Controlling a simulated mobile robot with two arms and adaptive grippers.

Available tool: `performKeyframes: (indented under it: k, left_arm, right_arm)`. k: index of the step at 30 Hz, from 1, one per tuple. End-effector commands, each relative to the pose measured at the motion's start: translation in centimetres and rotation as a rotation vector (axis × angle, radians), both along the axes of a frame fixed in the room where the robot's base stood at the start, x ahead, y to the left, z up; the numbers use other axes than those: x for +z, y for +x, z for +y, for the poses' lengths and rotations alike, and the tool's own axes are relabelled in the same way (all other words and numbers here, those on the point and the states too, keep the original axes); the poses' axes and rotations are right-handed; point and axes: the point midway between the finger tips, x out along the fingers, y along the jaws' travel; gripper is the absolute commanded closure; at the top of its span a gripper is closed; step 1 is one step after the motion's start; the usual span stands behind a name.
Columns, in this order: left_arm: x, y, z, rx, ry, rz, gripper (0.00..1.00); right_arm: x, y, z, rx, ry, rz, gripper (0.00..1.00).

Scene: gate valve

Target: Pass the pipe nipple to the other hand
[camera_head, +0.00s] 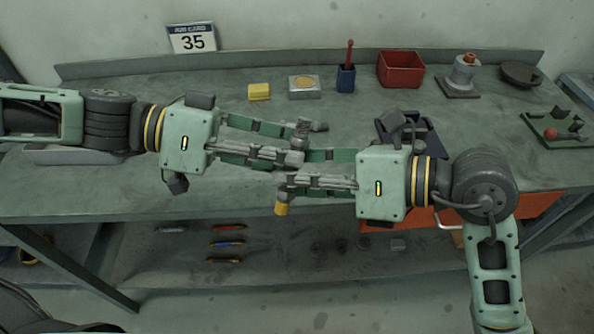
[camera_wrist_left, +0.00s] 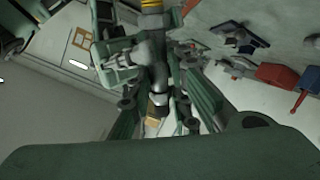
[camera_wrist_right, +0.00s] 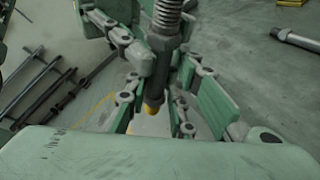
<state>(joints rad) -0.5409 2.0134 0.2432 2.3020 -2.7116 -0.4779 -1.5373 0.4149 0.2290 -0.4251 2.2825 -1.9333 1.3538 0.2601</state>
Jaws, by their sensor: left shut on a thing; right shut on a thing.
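The pipe nipple (camera_head: 302,128) is a grey, slightly tilted piece with a threaded upper end and a yellow lower end. It is above the bench between my two grippers. My left gripper (camera_head: 290,160), coming from the left, is shut on its upper part. My right gripper (camera_head: 286,184), coming from the right, is shut on it lower down. The nipple also runs between the fingers in the left wrist view (camera_wrist_left: 155,72) and in the right wrist view (camera_wrist_right: 164,38), where its thread shows. The fingers hide its middle.
On the bench (camera_head: 120,178) stand a yellow block (camera_head: 259,92), a grey box (camera_head: 305,86), a blue cup (camera_head: 346,79) with a red-handled tool, a red bin (camera_head: 401,69) and a grey valve-like part (camera_head: 463,75). A dark tray (camera_head: 431,138) lies behind my right gripper. A green tray (camera_head: 546,129) is far right.

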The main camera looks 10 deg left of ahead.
Motion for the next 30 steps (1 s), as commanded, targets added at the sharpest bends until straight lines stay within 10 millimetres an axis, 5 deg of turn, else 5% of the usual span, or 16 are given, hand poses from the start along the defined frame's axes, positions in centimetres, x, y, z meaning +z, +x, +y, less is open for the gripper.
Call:
performKeyframes:
  k: [3, 4, 11, 30]
  left_arm:
    - [0.0, 0.1, 0.1, 0.004, 0.002, -0.002, 1.00]
    - [0.0, 0.2, 0.1, 0.004, 0.002, -0.002, 0.81]
    - [0.0, 0.2, 0.1, 0.004, 0.002, -0.002, 0.61]
    - [0.7, 0.0, 1.8, 0.007, 0.002, -0.010, 0.60]
  right_arm:
    - [0.3, -0.3, 0.2, 0.006, 0.008, 0.000, 1.00]
    - [0.3, -0.3, 0.2, 0.006, 0.010, -0.001, 1.00]
    - [0.3, -0.2, 0.1, 0.006, 0.008, -0.001, 1.00]
    - [0.0, -0.2, 0.1, 0.005, 0.001, 0.003, 1.00]
